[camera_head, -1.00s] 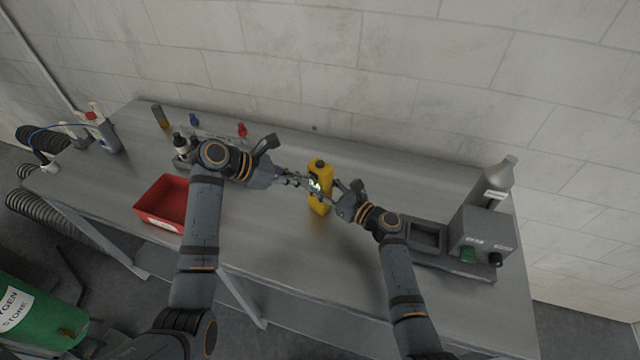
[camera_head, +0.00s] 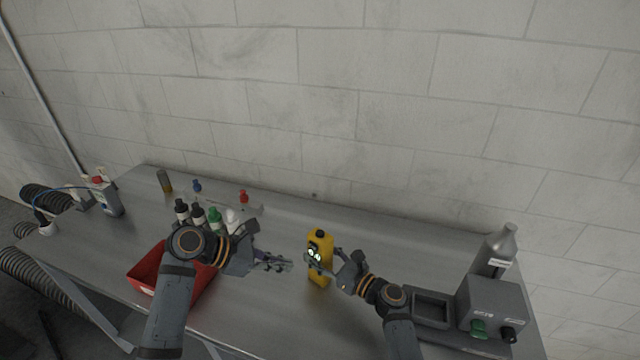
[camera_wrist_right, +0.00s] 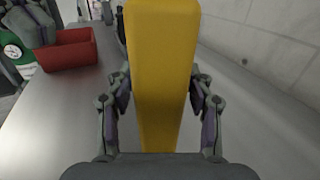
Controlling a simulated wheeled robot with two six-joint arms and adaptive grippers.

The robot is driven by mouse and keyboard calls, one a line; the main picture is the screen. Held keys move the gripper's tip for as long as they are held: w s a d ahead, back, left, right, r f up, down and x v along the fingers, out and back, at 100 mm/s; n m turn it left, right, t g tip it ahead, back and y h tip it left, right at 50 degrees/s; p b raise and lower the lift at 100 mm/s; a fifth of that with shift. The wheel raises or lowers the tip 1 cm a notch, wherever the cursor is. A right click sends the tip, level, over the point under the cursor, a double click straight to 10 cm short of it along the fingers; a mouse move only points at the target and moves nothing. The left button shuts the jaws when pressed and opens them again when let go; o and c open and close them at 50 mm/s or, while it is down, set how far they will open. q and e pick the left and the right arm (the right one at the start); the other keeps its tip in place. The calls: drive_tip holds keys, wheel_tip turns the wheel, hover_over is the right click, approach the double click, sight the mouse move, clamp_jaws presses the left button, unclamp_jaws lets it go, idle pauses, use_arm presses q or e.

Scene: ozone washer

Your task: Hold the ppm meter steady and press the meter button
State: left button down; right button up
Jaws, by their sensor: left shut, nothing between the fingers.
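The yellow ppm meter (camera_head: 320,262) stands upright on the metal bench, with a dark face and a lit display on its left-facing side. My right gripper (camera_head: 322,266) is shut on the meter from the right. In the right wrist view the meter (camera_wrist_right: 160,75) fills the space between the two fingers (camera_wrist_right: 160,95), one on each side. My left gripper (camera_head: 288,264) is shut and empty, a short gap to the left of the meter's face. The meter button is too small to make out.
A red bin (camera_head: 146,268) stands at the left behind my left arm, with several small bottles (camera_head: 198,213) beyond it. The bench behind the meter is clear.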

drive_tip(key=shift+o, duration=0.7)
